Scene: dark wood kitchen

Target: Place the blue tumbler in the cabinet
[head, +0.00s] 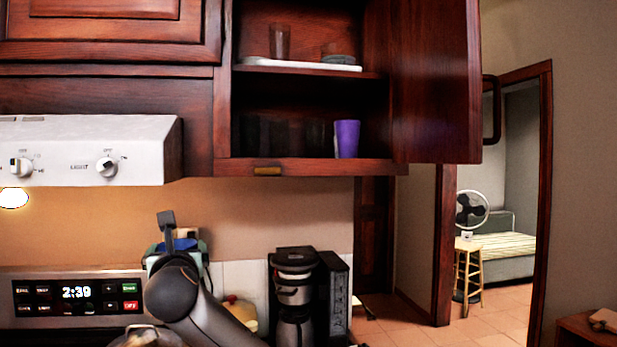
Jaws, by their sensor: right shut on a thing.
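My right gripper (168,228) is in front of the back wall, left of the coffee maker and below the cabinet. My own wrist hides most of it. It is shut on a blue thing, apparently the blue tumbler (181,244), of which only a small patch shows. The cabinet (318,167) is above and to the right, with its door (436,80) swung open to the right. A purple-blue cup (347,138) stands upright at the right of its lower shelf. My left gripper is not in view.
Dark glasses (285,135) stand in the lower shelf's shade. The upper shelf holds a clear glass (280,42) and a white tray (300,64). A coffee maker (294,290) stands below. The range hood (85,150) juts out at the left.

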